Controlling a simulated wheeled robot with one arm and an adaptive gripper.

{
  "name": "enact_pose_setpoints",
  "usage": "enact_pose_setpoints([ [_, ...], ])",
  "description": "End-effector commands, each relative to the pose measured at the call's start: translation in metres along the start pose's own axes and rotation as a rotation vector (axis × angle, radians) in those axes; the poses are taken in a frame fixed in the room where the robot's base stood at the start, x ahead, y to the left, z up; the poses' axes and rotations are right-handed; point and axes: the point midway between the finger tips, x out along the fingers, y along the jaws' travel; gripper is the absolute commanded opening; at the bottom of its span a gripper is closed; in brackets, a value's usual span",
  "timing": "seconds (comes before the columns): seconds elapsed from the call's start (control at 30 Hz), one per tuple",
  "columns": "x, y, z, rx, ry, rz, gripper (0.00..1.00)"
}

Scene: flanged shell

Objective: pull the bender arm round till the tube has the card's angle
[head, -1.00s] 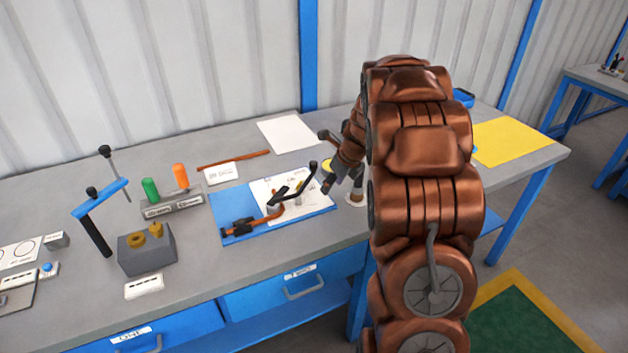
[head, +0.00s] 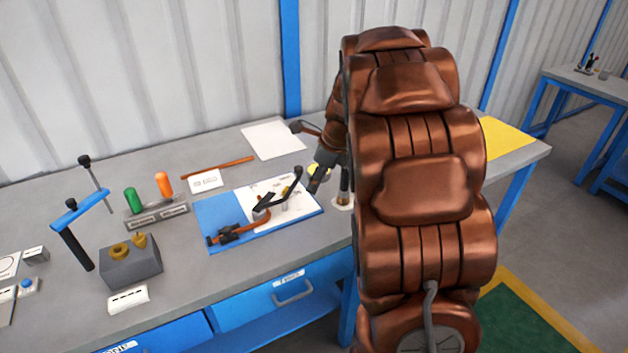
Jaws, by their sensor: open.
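The tube bender stands on a blue board (head: 213,212) on the bench. A copper-coloured tube (head: 245,232) runs through a black clamp (head: 229,234) and curves upward at its right end. The black bender arm (head: 292,186) rises to the right from the former, over a white printed sheet (head: 252,191). My gripper (head: 309,156) is open, just right of and behind the arm's raised end; I see no contact. My arm hides part of the gripper. A small white card (head: 205,181) stands behind the board; its print is too small to read.
A straight copper-coloured rod (head: 218,168) and a blank white sheet (head: 272,140) lie behind. Green (head: 132,200) and orange (head: 164,184) handles stand in a grey holder to the left, near a grey block (head: 131,270). A yellow sheet (head: 505,140) lies at right.

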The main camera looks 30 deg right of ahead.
Motion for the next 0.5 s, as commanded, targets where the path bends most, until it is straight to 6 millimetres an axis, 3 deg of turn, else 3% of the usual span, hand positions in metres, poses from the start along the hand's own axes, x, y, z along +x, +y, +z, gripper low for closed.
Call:
enact_pose_setpoints([
  [0.2, -0.004, 0.016, 0.003, -0.087, 0.011, 0.015, 0.52],
  [0.5, -0.004, 0.018, 0.003, -0.103, 0.013, 0.017, 0.52],
])
